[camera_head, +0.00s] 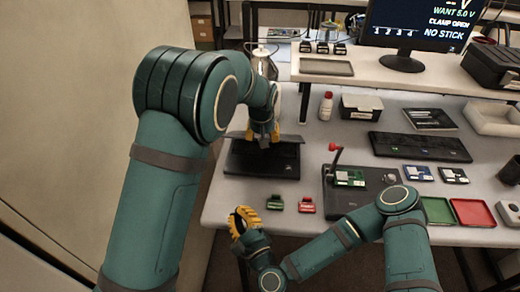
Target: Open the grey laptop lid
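The laptop (262,160) is a dark, flat slab on the left part of the white table. A grey panel edge (291,138) shows along its back; my arm hides part of it, so I cannot tell how far the lid is raised. My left gripper (262,136) is over the laptop's back edge, with yellow fingers on both sides of its dark middle. Whether it touches or grips the lid is hidden. My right gripper (238,221) is in front of the table's front edge, below the laptop, with its yellow fingers apart and empty.
A black device with a red-knobbed lever (334,160) stands right of the laptop. Green (274,202) and red (306,205) small parts lie near the front edge. A monitor (418,27) stands on the back shelf.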

